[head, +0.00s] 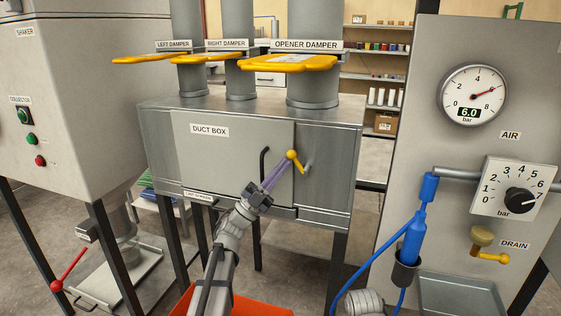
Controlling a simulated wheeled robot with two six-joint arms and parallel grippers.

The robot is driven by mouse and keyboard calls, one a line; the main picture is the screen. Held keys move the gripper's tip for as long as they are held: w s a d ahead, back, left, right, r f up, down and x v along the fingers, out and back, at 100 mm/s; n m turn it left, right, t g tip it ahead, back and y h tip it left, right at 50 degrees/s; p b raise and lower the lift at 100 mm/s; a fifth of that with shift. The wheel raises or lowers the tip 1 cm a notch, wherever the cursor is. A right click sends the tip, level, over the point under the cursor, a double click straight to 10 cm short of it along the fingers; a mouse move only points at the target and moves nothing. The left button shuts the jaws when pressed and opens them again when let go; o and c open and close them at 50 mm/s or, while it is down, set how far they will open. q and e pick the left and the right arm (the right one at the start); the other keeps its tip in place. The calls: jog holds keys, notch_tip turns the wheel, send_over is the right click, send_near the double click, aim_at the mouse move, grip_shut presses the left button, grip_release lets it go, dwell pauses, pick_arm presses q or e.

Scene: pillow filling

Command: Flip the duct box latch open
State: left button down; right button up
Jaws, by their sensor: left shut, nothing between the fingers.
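The duct box (215,155) is a grey metal cabinet in the middle of the head view, with a flat door on its front. Its latch (292,156) has a yellow knob and a short metal lever slanting down to the right, near the door's right edge. My left gripper (283,166) reaches up from below. Its purple fingers are shut and empty, with the tips just below and left of the knob. I cannot tell whether they touch it. My right gripper is out of view.
A black door handle (265,164) stands just left of my left fingers. Yellow damper handles (302,63) stick out above the box. An air panel (450,130) with a gauge, dial and blue hose stands at the right. The shaker (50,80) stands at the left.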

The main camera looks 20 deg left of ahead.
aim_at(289, 158)
pick_arm(q)
jog(key=r+m+g+p, duration=0.1)
jog(key=p, duration=0.1)
jog(key=m+g+p, duration=0.1)
jog(key=m+g, duration=0.1)
jog(key=r+m+g+p, duration=0.1)
jog(key=g+p, duration=0.1)
jog(key=shift+d+r+m+p, duration=0.3)
jog(key=shift+d+r+p, duration=0.05)
jog(key=shift+d+m+p, duration=0.1)
jog(key=shift+m+p, duration=0.2)
jog(key=shift+p, duration=0.05)
jog(key=shift+d+r+g, duration=0.1)
jog(key=shift+d+g, duration=0.3)
jog(key=shift+d, duration=0.05)
jog(key=shift+d+r+p, duration=0.1)
jog(key=shift+p, duration=0.25)
